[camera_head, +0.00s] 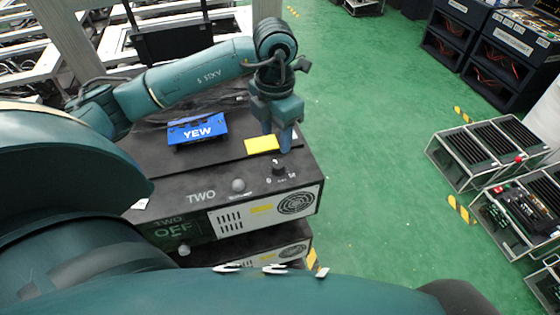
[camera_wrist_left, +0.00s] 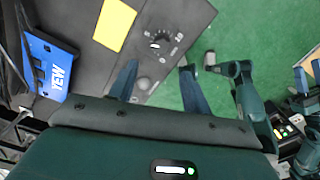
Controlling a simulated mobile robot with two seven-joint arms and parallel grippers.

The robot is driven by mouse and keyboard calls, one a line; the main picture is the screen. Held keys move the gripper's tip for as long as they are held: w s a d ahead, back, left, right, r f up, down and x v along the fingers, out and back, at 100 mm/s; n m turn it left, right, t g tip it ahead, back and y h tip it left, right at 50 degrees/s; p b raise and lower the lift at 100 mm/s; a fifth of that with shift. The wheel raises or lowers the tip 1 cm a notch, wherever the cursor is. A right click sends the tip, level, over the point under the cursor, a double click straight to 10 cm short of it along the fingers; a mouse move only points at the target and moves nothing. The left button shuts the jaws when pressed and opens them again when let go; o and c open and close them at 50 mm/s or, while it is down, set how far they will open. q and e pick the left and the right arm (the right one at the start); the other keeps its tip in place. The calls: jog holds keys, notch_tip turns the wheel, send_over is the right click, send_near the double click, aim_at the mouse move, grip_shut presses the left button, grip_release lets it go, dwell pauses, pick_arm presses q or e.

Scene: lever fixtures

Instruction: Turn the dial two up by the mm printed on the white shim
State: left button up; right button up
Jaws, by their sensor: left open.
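The dial (camera_head: 278,168) is a dark knob with a printed scale around it, on the black top of the box marked TWO (camera_head: 201,197), near its right end. My left gripper (camera_head: 276,135) is open and empty, pointing down above the box top just behind the dial. In the wrist view its fingers (camera_wrist_left: 160,80) are spread apart, with the dial beyond them. A small white piece (camera_head: 140,204) lies at the box's left; no print is legible on it.
A blue block marked YEW (camera_head: 197,130) and a yellow plate (camera_head: 262,145) are on the box top. A round silver knob (camera_head: 239,185) sits left of the dial. A dark display reads TWO OFF (camera_head: 172,232).

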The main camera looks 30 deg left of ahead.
aim_at(277, 165)
pick_arm(q)
notch_tip(277, 165, down, 10)
jog(key=shift+r, duration=0.25)
jog(key=shift+c, duration=0.3)
jog(key=c, duration=0.9)
